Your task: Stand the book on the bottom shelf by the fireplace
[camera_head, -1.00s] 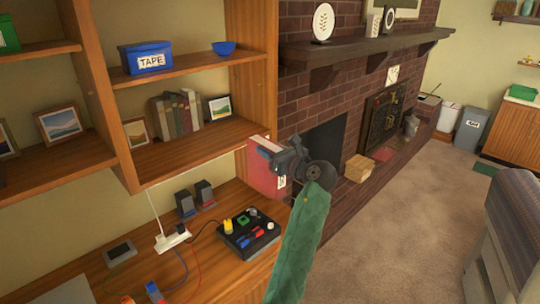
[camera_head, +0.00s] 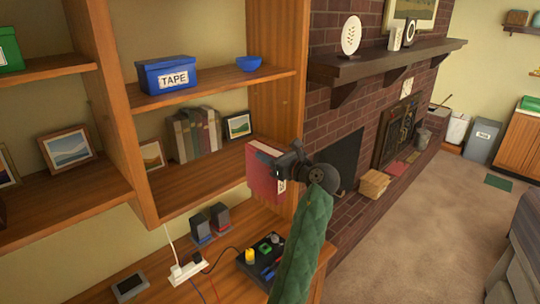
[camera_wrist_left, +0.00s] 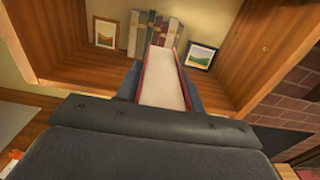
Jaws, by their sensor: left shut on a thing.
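A red book (camera_head: 264,178) is held upright in my left gripper (camera_head: 281,168), which is shut on it. The book is in front of the right end of the bottom shelf (camera_head: 190,190), beside the fireplace. In the left wrist view, the book's pale page edges (camera_wrist_left: 163,84) point toward the shelf's back, between the gripper's fingers. A row of upright books (camera_head: 193,135) stands on that shelf, with a small framed picture (camera_head: 238,125) to its right and another (camera_head: 152,156) to its left. My right gripper is not in view.
Above are a blue TAPE box (camera_head: 168,77) and a blue bowl (camera_head: 249,63). The shelf's right side panel (camera_head: 277,95) adjoins the brick fireplace (camera_head: 328,100). Below, the desk holds speakers (camera_head: 210,220), a power strip (camera_head: 187,269) and a black panel (camera_head: 262,254). The shelf's front strip looks bare.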

